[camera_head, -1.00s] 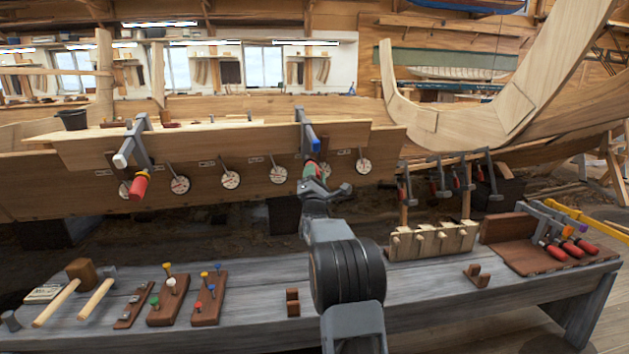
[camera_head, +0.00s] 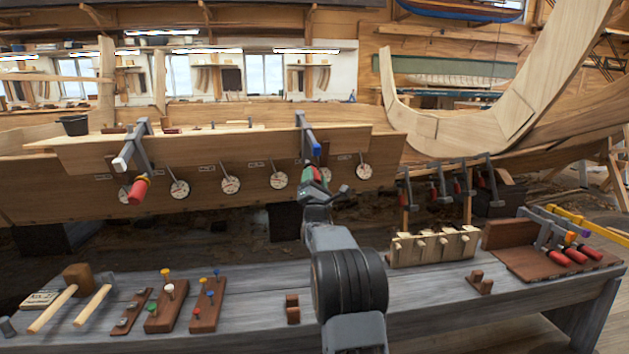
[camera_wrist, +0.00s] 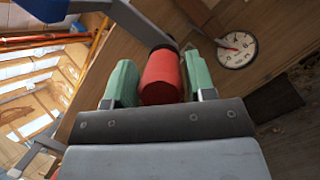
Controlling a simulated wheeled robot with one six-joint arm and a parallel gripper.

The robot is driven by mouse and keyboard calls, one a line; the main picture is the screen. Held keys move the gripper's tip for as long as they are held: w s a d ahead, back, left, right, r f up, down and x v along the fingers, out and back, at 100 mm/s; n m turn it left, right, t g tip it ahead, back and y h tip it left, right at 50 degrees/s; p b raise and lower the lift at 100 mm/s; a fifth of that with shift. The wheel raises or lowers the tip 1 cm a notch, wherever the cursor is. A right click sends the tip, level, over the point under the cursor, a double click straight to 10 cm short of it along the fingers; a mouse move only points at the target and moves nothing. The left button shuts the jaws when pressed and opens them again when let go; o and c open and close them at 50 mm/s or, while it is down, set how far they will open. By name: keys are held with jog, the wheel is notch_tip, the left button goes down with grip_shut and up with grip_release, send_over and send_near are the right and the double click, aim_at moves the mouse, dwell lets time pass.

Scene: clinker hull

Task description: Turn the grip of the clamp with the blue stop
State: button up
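The clamp with the blue stop (camera_head: 304,132) hangs over the top edge of the hull plank, right of the middle. Its blue stop (camera_head: 316,149) shows at the bar's near end and as a dark blue block in the wrist view (camera_wrist: 45,8). Its red grip (camera_wrist: 161,78) sits between the two green pads of my gripper (camera_wrist: 161,85). In the head view my gripper (camera_head: 317,178) is below the blue stop and mostly hides the grip.
Another clamp (camera_head: 137,160) with a white end and red grip hangs at left. Several round dials (camera_head: 231,185) line the plank; one dial (camera_wrist: 237,50) is close beside my gripper. The grey bench (camera_head: 250,290) holds mallets, peg blocks and a clamp board (camera_head: 550,262).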

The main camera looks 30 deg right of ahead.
jog(key=shift+o, duration=1.2)
jog(key=shift+f, duration=0.1)
jog(key=p+v, duration=0.1)
jog(key=v, duration=1.2)
jog(key=shift+s, duration=0.35)
jog(key=shift+a+f, duration=0.15)
